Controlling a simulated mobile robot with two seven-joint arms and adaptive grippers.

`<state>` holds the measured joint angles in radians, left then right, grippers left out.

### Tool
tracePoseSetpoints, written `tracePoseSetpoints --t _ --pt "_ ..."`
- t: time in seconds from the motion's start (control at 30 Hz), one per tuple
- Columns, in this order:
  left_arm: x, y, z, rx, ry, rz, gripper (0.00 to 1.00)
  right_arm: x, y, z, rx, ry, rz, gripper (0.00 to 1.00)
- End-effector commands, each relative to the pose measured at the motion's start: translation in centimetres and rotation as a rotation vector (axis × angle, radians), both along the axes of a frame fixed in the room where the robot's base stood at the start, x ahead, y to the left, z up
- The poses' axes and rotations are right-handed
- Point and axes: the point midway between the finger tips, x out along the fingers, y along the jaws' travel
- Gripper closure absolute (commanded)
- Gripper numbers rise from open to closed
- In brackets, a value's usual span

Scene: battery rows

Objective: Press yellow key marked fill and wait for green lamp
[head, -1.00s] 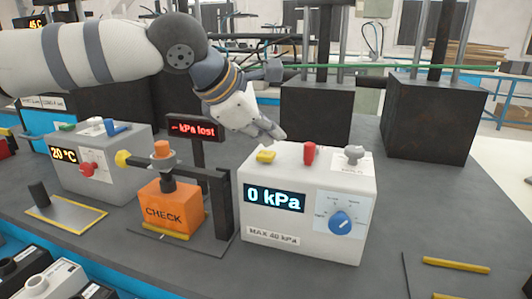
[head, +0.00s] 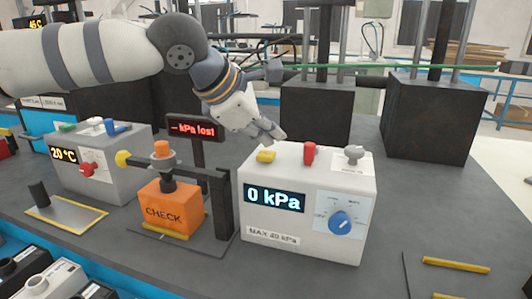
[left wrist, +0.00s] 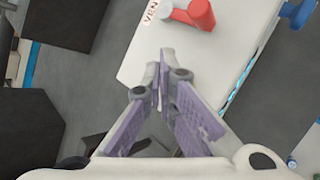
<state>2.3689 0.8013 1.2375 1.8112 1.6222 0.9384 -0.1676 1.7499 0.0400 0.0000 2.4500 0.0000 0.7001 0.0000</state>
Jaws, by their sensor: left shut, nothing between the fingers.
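The white pressure box (head: 302,235) stands on the dark bench and its display (head: 274,199) reads 0 kPa. A yellow key (head: 266,157) is at the left of its top; any marking on it is too small to read. My left gripper (head: 277,136) is shut and empty, just above and behind the yellow key, apart from it. In the left wrist view the shut fingers (left wrist: 164,62) are over the white box top (left wrist: 190,58), and the yellow key does not show. No lit green lamp is visible. My right gripper is not in view.
A red lever (head: 309,154) and a grey knob (head: 354,153) stand on the box top; a blue dial (head: 341,222) is on its front. Left are an orange CHECK block (head: 172,208), a red-lettered sign (head: 193,129) and a grey 20 °C box (head: 97,175). Dark blocks (head: 315,112) stand behind.

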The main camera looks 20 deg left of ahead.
Motion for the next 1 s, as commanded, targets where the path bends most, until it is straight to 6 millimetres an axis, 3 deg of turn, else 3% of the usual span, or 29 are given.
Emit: tracePoseSetpoints --t 1.0 --pt "0.0 0.0 -1.4 0.000 0.002 0.001 1.00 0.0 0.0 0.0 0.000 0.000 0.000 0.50"
